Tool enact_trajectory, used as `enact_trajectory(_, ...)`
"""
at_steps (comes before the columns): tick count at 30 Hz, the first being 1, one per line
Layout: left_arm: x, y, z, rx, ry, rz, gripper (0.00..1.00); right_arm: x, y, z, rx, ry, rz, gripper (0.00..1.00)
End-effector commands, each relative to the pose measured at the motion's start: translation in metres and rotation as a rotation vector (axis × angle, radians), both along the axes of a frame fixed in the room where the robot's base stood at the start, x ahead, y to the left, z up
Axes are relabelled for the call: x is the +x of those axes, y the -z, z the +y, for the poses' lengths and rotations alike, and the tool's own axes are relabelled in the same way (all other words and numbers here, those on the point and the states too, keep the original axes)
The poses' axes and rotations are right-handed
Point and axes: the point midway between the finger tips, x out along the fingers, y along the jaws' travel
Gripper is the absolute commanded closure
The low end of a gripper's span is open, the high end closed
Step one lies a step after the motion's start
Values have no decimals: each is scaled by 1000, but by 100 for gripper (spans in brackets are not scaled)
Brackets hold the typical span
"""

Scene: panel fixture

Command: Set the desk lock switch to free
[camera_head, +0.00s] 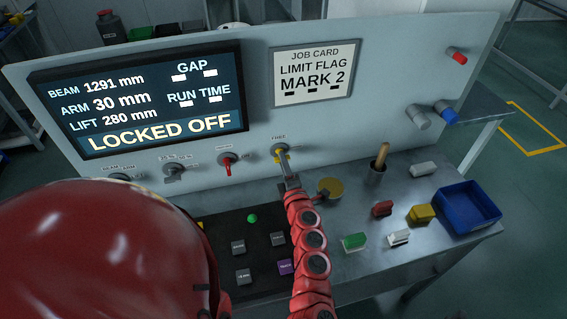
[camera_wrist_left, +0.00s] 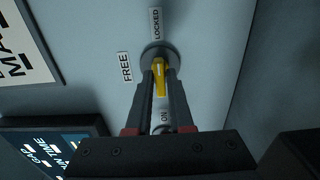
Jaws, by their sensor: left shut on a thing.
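The desk lock switch has a yellow lever (camera_head: 281,152) on a round grey base, below a FREE label (camera_head: 278,137) on the upright panel. In the left wrist view the lever (camera_wrist_left: 159,78) stands out from its base (camera_wrist_left: 160,50) between my fingers. The FREE label (camera_wrist_left: 124,67) is to its left there, and the LOCKED label (camera_wrist_left: 155,23) is above it. My left gripper (camera_head: 287,172) is shut on the lever, and its fingers hide the lever's sides. I cannot tell exactly which label the lever points at. My right gripper is not in view.
The screen (camera_head: 145,100) reads LOCKED OFF. A red switch (camera_head: 228,160) and a grey switch (camera_head: 174,172) sit to the left. A job card (camera_head: 315,73) hangs above.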

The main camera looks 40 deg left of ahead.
Motion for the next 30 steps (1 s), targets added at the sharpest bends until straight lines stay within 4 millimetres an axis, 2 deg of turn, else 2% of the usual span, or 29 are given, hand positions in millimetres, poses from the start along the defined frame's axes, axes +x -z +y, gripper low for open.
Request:
enact_trajectory(8, 0, 7, 0, -86, 1, -100, 100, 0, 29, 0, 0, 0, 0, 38)
enact_trajectory(18, 0, 6, 0, -282, 0, -331, 100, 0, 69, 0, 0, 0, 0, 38)
enact_trajectory(30, 0, 3, -2, -530, 3, -617, 100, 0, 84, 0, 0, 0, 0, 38)
